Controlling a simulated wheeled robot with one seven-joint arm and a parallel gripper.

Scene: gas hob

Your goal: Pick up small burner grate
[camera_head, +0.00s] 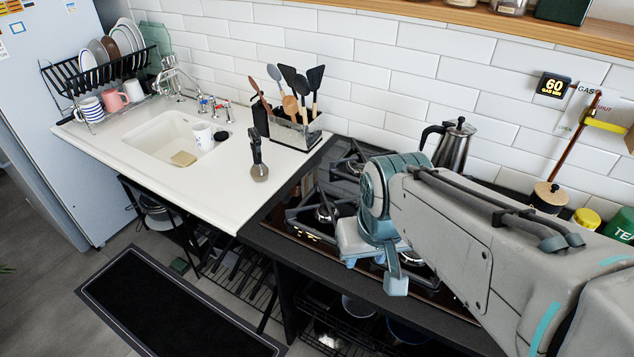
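The gas hob (265,228) is set in the dark counter, with black burner grates on it. One grate (304,217) is at the front left, around a round burner (326,212). Another grate (343,168) is behind it, partly covered by my arm. I cannot tell for certain which is the small burner grate. My gripper (372,275) is over the front of the hob, to the right of the front-left grate. Its two grey fingertips look apart, with nothing seen between them. My arm hides most of the hob's right side.
A moka pot (455,146) stands behind my arm. A utensil holder (296,132) is at the back left of the hob. A dark-handled item (257,160) is on the white sink counter (215,200). The floor mat (170,305) lies in front.

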